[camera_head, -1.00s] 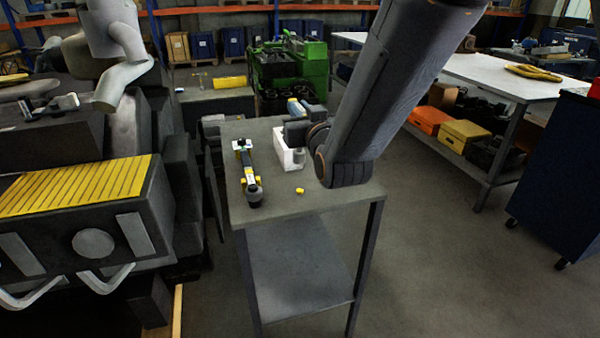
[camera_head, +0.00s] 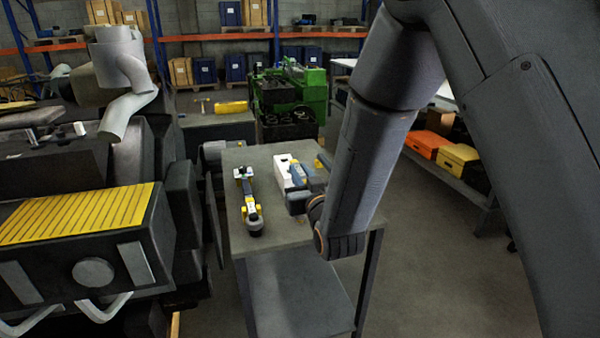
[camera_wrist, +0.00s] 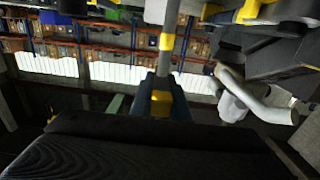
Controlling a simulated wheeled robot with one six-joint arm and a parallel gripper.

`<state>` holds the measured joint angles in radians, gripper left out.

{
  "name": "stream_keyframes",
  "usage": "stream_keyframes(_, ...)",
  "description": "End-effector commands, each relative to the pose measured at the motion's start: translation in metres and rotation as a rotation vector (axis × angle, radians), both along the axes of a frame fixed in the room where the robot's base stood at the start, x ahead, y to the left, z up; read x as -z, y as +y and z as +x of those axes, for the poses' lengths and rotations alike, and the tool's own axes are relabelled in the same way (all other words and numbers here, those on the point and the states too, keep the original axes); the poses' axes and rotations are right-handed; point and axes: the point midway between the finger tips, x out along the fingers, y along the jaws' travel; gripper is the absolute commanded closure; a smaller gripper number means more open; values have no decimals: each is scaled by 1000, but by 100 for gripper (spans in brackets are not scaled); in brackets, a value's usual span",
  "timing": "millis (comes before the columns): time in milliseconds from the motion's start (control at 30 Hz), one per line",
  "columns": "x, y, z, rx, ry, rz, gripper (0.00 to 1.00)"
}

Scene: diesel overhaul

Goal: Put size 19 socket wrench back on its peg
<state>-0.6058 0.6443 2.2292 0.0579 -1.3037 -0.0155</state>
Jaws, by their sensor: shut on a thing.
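My gripper (camera_head: 298,192) is low over the grey cart top, beside a white block (camera_head: 283,171). In the wrist view, its dark blue fingers (camera_wrist: 163,98) are shut around a yellow part. I take this held piece to be the size 19 socket wrench; no size mark is readable. A long dark tool with yellow and white parts (camera_head: 250,200) lies on the cart to the left of the gripper. I cannot make out the peg in these views.
The grey cart (camera_head: 275,240) has a lower shelf. An engine with a yellow ribbed cover (camera_head: 80,213) stands close on its left. A green machine (camera_head: 290,95) is behind. Orange and yellow boxes (camera_head: 460,155) sit under a bench at right. Floor right of the cart looks free.

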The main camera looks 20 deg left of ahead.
Motion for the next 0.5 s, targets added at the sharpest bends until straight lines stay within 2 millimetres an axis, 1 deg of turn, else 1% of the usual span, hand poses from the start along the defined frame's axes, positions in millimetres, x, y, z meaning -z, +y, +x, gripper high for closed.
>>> stream_keyframes(100,0,0,0,0,-2,1,100)
stream_keyframes(333,7,0,0,0,-1,1,100)
stream_keyframes(367,8,0,0,0,1,-1,83)
stream_keyframes(400,7,0,0,0,1,-1,76)
stream_keyframes(467,7,0,0,0,0,0,66)
stream_keyframes(500,7,0,0,0,0,0,66)
